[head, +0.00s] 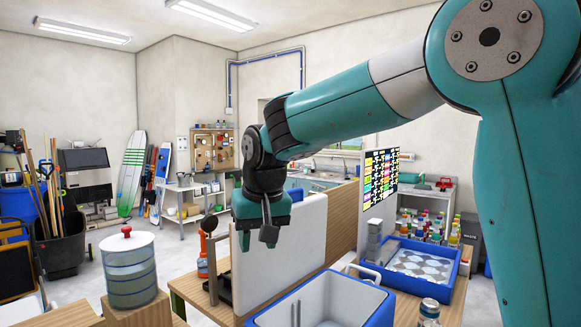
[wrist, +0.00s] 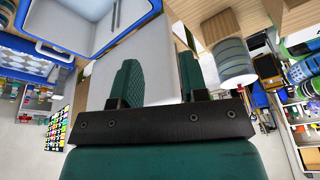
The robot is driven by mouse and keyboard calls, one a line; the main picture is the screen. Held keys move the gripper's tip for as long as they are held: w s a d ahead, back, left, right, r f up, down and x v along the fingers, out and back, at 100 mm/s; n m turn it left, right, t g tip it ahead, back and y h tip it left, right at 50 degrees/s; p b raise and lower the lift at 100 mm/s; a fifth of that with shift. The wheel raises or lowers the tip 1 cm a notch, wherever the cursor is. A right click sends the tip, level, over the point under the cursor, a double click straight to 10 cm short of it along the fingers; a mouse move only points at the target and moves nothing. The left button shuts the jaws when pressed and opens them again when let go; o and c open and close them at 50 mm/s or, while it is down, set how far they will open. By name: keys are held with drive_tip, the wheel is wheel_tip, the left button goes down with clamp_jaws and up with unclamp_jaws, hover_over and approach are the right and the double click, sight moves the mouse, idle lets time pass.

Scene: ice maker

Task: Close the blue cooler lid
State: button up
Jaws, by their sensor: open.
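The blue cooler (head: 325,302) stands open at the bottom middle of the head view, with a blue rim and a pale empty-looking inside. Its open side also shows at the upper left of the wrist view (wrist: 85,25). The lid (head: 292,258) stands raised as an upright white panel behind the cooler. It also shows between the fingers in the wrist view (wrist: 155,62). My gripper (head: 268,236) points down at the lid's upper left part, its fingers (wrist: 158,80) open. One finger shows in front of the panel. I cannot tell whether either finger touches it.
A blue tray-like bin (head: 415,264) stands right of the cooler. A can (head: 429,312) stands near the cooler's right front. A striped canister with a red knob (head: 130,268) is at left. An orange bottle (head: 202,262) stands left of the lid.

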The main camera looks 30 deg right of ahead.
drive_tip(key=w+d+r+m+h+p, duration=0.2)
drive_tip(key=w+d+r+m+p, duration=0.35)
drive_tip(key=w+r, duration=0.4)
drive_tip(key=m+h+p, duration=0.1)
drive_tip(key=m+p, duration=0.5)
drive_tip(key=m, duration=0.2)
approach(291, 192)
drive_tip(key=shift+h, duration=0.3)
drive_tip(key=x, duration=0.3)
drive_tip(key=p+x, duration=0.1)
drive_tip(key=x, duration=0.3)
drive_tip(key=p+x, duration=0.1)
drive_tip(key=x, duration=0.2)
drive_tip(key=shift+w+f, duration=0.2)
drive_tip(key=shift+w, duration=0.2)
clamp_jaws()
